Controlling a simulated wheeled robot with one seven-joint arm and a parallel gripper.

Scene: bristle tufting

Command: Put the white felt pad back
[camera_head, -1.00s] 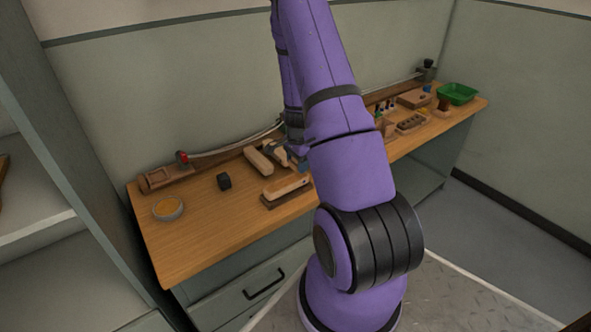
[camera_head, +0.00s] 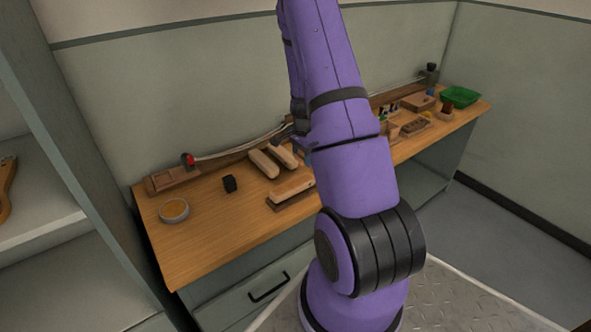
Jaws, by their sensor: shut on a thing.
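My purple arm stands across the middle of the view and reaches over the workbench (camera_head: 215,233). Its far end is mostly hidden behind its own links. Only a small dark grey part shows beside the arm, above the back of the bench. The fingertips are hidden, so I cannot see what is between them. I cannot make out the white felt pad anywhere; it may be hidden behind my arm or too small to tell.
Wooden brush blocks (camera_head: 264,164) lie left of my arm, with another block (camera_head: 292,187) in front. A black cube (camera_head: 229,184) and a round dish (camera_head: 174,210) stand further left. A green tray (camera_head: 460,96) is at the right end. The bench's front left is clear.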

